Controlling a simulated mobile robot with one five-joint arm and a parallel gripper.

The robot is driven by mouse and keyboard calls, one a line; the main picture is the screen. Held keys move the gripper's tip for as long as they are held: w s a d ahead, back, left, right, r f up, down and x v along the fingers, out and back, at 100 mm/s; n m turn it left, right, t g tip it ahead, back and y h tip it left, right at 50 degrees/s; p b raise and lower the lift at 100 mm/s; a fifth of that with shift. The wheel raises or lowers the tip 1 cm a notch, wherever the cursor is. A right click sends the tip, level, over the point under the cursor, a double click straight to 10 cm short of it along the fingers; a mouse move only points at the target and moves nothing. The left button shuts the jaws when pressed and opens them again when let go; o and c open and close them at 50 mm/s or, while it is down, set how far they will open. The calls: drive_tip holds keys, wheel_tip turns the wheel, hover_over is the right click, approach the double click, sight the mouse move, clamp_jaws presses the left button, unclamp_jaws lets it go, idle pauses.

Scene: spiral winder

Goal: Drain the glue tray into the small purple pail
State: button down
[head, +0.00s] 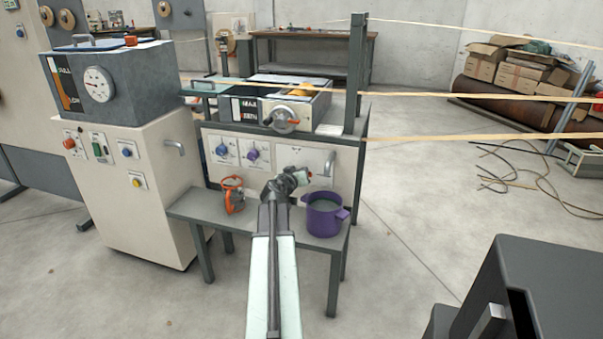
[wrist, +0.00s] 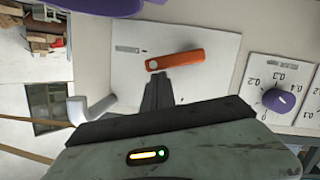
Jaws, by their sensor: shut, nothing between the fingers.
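The glue tray (head: 314,108) appears to be the box with a roller and handwheel on top of the machine. The small purple pail (head: 324,218) stands upright on the low bench below the panel; its contents cannot be made out. Part of it shows at the top of the wrist view (wrist: 100,6). An orange lever (wrist: 174,60) is on the white panel, slightly slanted in the wrist view. My gripper (wrist: 158,84) is shut and empty, its fingertips right by the lever; I cannot tell whether they touch. In the head view my gripper (head: 300,176) hides most of the lever.
An orange object (head: 232,194) stands left on the low bench (head: 190,208). A bent pale handle (wrist: 90,110) juts from the panel near my gripper. A purple dial (wrist: 278,100) is beside it. Pale strips run rightward across the machine.

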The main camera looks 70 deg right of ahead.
drive_tip(key=shift+s+f+m+t, duration=0.3)
drive_tip(key=shift+f+m, duration=0.1)
drive_tip(key=shift+f, duration=0.2)
drive_tip(key=shift+r, duration=0.1)
